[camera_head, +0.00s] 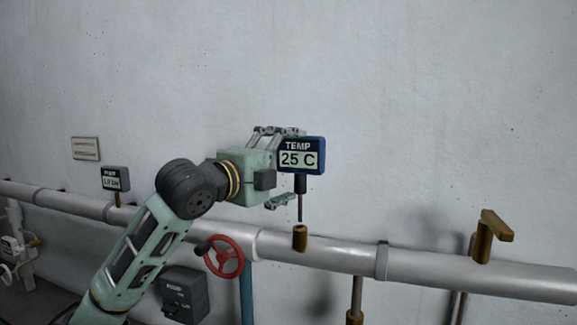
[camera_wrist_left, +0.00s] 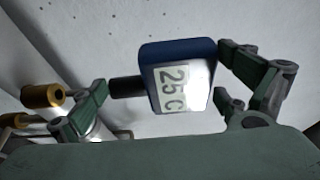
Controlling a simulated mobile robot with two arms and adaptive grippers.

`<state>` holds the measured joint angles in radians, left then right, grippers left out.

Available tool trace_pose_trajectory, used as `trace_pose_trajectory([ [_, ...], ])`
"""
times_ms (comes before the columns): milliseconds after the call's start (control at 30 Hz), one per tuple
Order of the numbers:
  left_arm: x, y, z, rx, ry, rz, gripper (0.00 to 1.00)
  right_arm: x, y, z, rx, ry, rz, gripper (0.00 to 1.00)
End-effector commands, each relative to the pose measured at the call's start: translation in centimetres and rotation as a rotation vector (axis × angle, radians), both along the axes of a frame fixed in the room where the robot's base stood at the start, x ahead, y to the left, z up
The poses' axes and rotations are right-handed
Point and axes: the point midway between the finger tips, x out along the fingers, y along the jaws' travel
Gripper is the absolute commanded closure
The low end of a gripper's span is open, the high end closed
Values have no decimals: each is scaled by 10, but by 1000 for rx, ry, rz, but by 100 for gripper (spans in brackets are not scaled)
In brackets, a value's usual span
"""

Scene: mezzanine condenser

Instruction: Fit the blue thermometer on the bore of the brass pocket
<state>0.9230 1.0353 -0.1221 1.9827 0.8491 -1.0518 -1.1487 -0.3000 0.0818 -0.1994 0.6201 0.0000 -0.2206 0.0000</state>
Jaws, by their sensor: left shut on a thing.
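The blue thermometer (camera_head: 301,142) has a display reading 25 C, a black neck and a thin stem pointing down. My left gripper (camera_head: 284,165) is shut on it and holds it upright above the pipe. The brass pocket (camera_head: 300,238) stands up from the pipe, with the stem's tip just above it or close to it; I cannot tell the exact gap. In the left wrist view the thermometer (camera_wrist_left: 178,78) sits between the fingers of the left gripper (camera_wrist_left: 160,95), and the brass pocket (camera_wrist_left: 42,95) is at the left, apart from the black neck. My right gripper is not in view.
The grey pipe (camera_head: 340,256) runs along the wall. A red handwheel (camera_head: 224,256) is left of the pocket, and a brass lever (camera_head: 492,232) is at the right. A small gauge (camera_head: 115,179) and a dark switch box (camera_head: 184,294) are at the left.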

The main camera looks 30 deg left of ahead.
Motion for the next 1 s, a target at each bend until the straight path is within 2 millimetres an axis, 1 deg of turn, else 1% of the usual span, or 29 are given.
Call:
trace_pose_trajectory([
  [333, 0, 0, 1, 1, 0, 0, 51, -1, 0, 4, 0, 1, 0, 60],
  [767, 0, 0, 1, 0, -1, 0, 51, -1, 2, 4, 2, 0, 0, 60],
  [1000, 0, 0, 1, 1, -1, 0, 51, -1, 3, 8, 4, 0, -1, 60],
])
